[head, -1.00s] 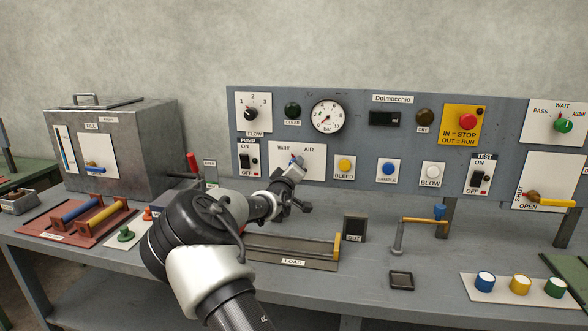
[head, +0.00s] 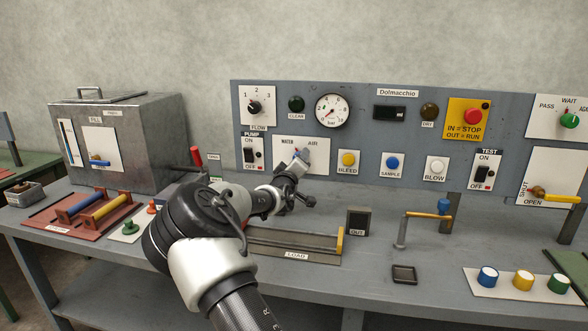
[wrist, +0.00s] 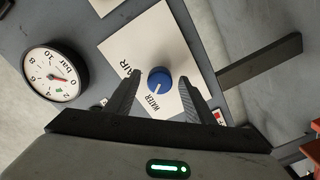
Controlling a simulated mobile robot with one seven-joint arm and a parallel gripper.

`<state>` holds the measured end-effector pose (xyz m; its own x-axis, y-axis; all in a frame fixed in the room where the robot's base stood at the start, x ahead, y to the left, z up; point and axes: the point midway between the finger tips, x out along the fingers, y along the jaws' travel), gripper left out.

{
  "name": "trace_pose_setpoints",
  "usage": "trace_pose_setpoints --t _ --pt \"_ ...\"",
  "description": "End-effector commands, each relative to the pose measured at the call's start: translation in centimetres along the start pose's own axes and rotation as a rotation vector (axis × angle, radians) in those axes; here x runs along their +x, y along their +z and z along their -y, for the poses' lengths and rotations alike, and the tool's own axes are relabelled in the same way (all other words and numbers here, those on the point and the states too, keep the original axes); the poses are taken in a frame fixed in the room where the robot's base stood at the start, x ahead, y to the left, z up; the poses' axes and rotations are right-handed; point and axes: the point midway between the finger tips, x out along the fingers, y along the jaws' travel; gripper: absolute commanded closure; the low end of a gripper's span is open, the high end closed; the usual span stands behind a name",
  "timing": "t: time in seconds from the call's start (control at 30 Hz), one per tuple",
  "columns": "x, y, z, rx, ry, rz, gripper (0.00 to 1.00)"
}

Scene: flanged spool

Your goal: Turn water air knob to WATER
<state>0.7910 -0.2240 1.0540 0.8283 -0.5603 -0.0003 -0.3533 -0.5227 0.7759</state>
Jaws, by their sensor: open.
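The water air knob is a round blue knob (wrist: 160,79) on a white plate (wrist: 150,45) in the wrist view. Its white pointer line points toward the WATER label, away from the AIR label. My gripper (wrist: 160,74) is open, with one finger on each side of the knob; I cannot tell whether either finger touches it. In the head view my gripper (head: 298,160) is in front of the plate (head: 318,158), below the WATER and AIR labels, and hides most of the knob.
The pump switch (head: 249,150) is to the left on the panel, and the yellow bleed button (head: 348,159) to the right. A pressure gauge (head: 332,111) is above. A red-topped lever (head: 197,157) stands left of my arm. The load tray (head: 295,247) lies below.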

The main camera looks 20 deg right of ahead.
Motion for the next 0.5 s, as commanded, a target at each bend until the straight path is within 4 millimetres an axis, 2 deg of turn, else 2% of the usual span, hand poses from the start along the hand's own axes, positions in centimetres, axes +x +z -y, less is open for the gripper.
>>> trace_pose_setpoints --t 0.17,0.5 --pt "-2.7 -0.2 0.0 0.002 -0.002 0.0 0.51" --pt "-11.1 -0.2 0.0 -0.001 -0.004 -0.001 0.51"
